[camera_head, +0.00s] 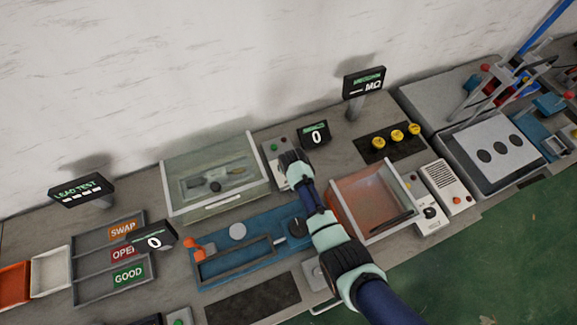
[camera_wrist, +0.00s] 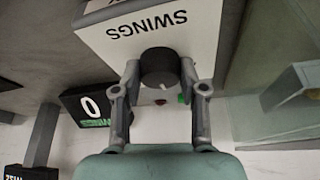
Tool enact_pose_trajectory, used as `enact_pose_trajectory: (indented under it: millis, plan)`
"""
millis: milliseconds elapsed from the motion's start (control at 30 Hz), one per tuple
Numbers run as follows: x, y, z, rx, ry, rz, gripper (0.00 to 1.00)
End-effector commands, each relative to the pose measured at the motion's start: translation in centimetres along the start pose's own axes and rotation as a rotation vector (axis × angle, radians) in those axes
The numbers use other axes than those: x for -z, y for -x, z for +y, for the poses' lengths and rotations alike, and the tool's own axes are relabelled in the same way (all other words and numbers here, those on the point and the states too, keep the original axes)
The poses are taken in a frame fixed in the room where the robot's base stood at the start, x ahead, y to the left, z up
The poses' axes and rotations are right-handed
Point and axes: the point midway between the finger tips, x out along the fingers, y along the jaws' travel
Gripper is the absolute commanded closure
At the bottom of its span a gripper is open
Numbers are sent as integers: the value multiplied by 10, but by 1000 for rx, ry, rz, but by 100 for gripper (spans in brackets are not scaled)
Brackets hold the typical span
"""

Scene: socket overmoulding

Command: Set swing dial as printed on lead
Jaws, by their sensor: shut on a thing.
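The black swing dial (camera_wrist: 160,66) sits on the face of a light control box (camera_wrist: 205,32) marked SWINGS, which appears upside down in the wrist view. My gripper (camera_wrist: 160,84) has one finger on each side of the dial and is shut on it. The control box (camera_head: 271,150) also shows in the head view, where my gripper (camera_head: 290,163) reaches over it and hides the dial. A small green button and a red one show beside the dial. I cannot make out the dial's pointer or any printed lead value.
A clear-walled case (camera_head: 215,205) with a fixture inside stands close on the left. An open reddish bin (camera_head: 372,203) is on the right, and a blue fixture plate (camera_head: 215,272) lies in front.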

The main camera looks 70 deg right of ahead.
Motion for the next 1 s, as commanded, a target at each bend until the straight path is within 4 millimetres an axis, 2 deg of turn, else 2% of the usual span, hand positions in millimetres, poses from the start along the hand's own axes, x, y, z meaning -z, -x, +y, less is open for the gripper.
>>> enact_pose_trajectory:
  millis: [533, 567, 700, 1000]
  plan:
    - [0, 0, 0, -10, -25, -1, 93]
    - [0, 0, 0, -10, -25, -1, 56]
    - [0, 0, 0, -10, -25, -1, 33]
    - [0, 0, 0, -10, -25, -1, 33]
